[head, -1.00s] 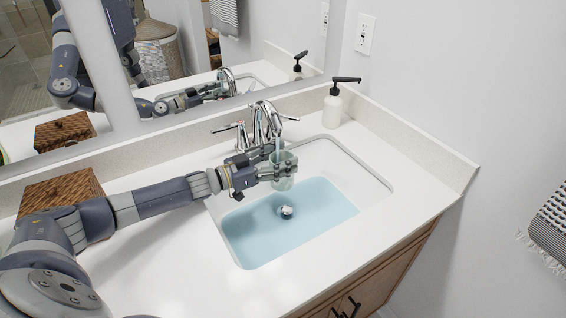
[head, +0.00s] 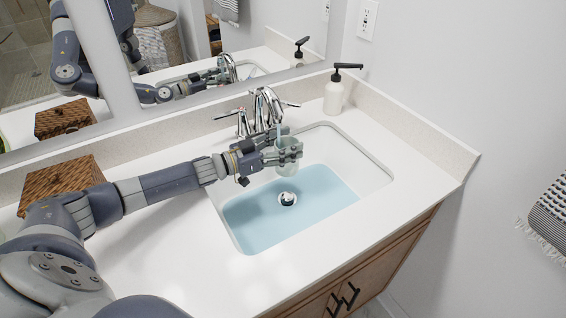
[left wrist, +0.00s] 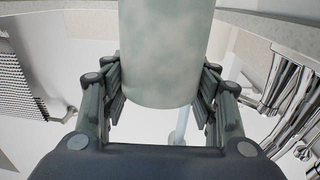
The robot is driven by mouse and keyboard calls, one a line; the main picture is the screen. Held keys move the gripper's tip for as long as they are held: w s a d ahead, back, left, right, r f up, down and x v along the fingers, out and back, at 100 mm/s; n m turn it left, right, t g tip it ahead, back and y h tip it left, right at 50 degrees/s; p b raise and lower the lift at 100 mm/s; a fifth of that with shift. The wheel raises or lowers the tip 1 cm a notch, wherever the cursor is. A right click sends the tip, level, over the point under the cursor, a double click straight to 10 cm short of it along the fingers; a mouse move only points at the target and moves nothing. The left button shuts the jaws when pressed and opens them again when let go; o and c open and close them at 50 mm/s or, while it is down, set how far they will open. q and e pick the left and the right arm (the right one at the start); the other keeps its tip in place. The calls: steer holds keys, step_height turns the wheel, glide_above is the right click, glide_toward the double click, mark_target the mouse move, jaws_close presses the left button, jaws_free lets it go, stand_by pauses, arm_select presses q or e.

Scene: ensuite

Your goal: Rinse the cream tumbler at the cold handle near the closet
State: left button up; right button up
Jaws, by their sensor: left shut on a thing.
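The tumbler (head: 289,150), pale grey-green in these pictures, is held over the sink (head: 236,236), just in front of the chrome faucet (head: 263,104). My left gripper (head: 284,157) is shut around its side. The left wrist view shows the tumbler (left wrist: 165,50) between both fingers (left wrist: 160,105), with a thin pale-blue streak like water below it. The faucet has a left lever handle (head: 230,114) and a right lever handle (head: 290,104). The inside of the tumbler is mostly hidden. My right gripper is out of view.
A soap bottle with a black pump (head: 334,97) stands at the counter's back right. A brown woven box (head: 62,181) sits at the left beside my arm. A mirror (head: 200,45) runs along the back. Bluish water lies in the sink. The front counter (head: 190,270) is clear.

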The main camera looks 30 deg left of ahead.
arm_select(q)
steer(key=shift+s+a+r, duration=0.1)
steer(key=shift+s+a, duration=0.05)
steer(key=shift+s, duration=0.05)
steer(key=shift+s+a+p, duration=0.25)
steer(key=shift+p, duration=0.05)
steer(key=shift+w+d, duration=0.1)
stand_by(0.3)
steer(key=shift+w+d, duration=0.3)
steer(key=shift+w, duration=0.1)
steer(key=shift+s+d+p, duration=0.45)
steer(key=shift+d+p, duration=0.1)
steer(key=shift+p, duration=0.05)
steer(key=s+d+p, duration=0.4)
steer(key=d, duration=0.1)
steer(key=shift+s, duration=0.25)
